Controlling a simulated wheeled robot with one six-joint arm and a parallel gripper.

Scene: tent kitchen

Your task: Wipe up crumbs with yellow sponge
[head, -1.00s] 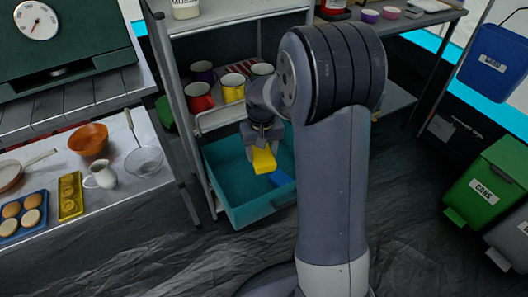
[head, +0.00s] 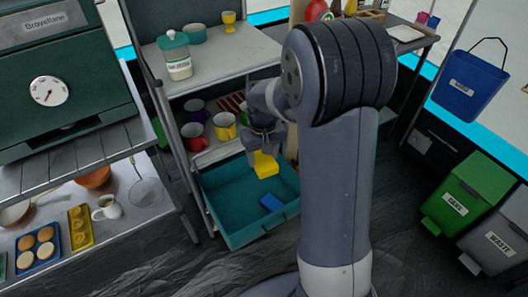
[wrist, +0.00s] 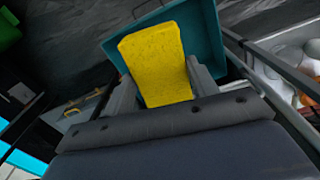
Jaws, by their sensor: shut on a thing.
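The yellow sponge (head: 265,164) is held in my gripper (head: 262,148) above the open teal drawer (head: 222,186). In the wrist view the sponge (wrist: 155,55) sticks out between the two fingers of my gripper (wrist: 167,84), with part of the teal drawer (wrist: 207,30) behind it. The gripper is shut on the sponge. I cannot make out crumbs for certain; the grey upper shelf (head: 225,65) is mostly bare, and part of it is hidden by my arm.
A blue block (head: 271,202) lies in the drawer. Red (head: 193,136) and yellow (head: 225,126) mugs stand on the shelf above it. A lidded jar (head: 176,57) and a yellow cup (head: 229,21) stand on the upper shelf. Bins (head: 463,195) stand at right.

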